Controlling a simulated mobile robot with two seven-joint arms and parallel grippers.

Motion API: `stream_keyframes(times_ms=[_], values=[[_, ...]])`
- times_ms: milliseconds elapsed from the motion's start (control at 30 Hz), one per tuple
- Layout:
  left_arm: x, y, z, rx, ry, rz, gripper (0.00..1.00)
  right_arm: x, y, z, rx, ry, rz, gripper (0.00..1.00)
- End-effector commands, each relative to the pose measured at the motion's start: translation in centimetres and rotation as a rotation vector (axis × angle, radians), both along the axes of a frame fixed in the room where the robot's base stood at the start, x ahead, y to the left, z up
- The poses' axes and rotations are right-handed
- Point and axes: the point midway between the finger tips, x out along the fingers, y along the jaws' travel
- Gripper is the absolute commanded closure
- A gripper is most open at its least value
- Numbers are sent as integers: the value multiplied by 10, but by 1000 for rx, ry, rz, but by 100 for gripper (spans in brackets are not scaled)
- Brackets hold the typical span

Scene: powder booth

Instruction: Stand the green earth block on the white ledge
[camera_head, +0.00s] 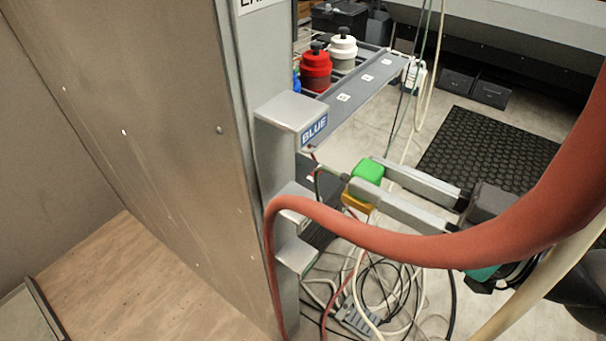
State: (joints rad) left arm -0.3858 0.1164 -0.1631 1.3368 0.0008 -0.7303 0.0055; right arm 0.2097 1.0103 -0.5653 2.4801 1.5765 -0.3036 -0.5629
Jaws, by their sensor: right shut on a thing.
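The green block (369,170) is between the fingers of my right gripper (366,178), which is shut on it in mid-air. A yellow-orange part (359,203) shows just below the near finger; I cannot tell whether it belongs to the block. The block is to the right of the post and apart from its ledges. The top ledge (290,110) is labelled BLUE. A middle ledge (290,192) and a lower ledge (295,255) are below it; their labels are not readable, so I cannot tell which is the white one. My left gripper is not in view.
A thick red hose (400,246) arches in front of the middle ledge and the gripper. Loose cables and a power strip (357,320) lie on the floor. Red (315,70) and white (343,52) bottles stand on a rack behind. A metal panel (130,110) fills the left.

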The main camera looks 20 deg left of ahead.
Motion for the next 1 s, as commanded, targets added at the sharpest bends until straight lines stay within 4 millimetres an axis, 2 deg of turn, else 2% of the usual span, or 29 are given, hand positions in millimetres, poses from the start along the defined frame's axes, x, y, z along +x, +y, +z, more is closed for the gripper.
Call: stream_keyframes(times_ms=[467,733,900,1000], values=[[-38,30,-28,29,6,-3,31,13,39,4,4,1,2,100],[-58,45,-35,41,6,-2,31,25,73,4,5,-2,1,100],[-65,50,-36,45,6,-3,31,34,97,3,3,0,3,100],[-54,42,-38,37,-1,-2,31,34,95,-12,-2,2,1,100]])
